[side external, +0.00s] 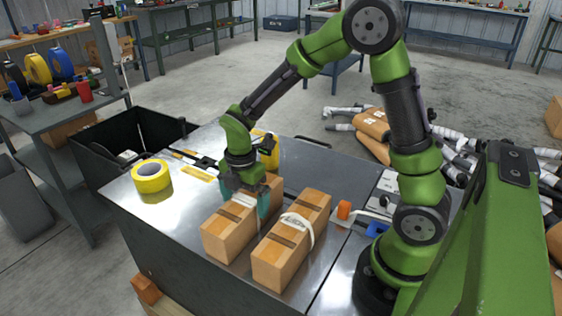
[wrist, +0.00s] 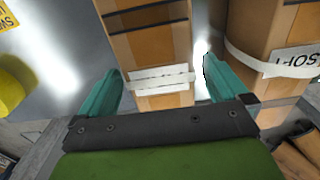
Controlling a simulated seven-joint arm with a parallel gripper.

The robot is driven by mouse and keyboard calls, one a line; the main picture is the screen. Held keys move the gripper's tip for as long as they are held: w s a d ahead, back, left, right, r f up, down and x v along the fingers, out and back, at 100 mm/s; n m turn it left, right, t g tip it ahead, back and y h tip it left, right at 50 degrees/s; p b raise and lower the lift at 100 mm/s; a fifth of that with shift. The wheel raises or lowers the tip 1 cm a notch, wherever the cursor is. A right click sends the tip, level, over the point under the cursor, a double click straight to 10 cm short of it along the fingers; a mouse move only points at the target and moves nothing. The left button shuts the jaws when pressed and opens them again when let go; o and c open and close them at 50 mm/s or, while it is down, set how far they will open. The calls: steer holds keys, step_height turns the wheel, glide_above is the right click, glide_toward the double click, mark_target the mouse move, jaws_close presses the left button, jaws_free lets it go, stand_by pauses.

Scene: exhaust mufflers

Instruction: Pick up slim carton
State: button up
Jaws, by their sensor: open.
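A slim tan carton (side external: 228,232) with dark slots and a white band lies on the metal bench top. In the wrist view the carton (wrist: 150,45) with its white strip lies between my two teal fingers. My gripper (side external: 245,201) is open and straddles the carton, one finger on each side. In the wrist view the gripper (wrist: 163,88) shows a small gap at each finger. Part of the carton is hidden by my gripper in the side view.
A second, similar carton (side external: 291,240) with a white band stands close on the right; it also shows in the wrist view (wrist: 258,35). A yellow tape roll (side external: 151,176) sits at the left. A black bin (side external: 120,150) adjoins the bench. An orange object (side external: 344,210) lies right.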

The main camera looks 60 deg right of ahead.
steer(key=shift+f, duration=1.4)
steer(key=shift+r, duration=0.1)
steer(key=c, duration=1.2)
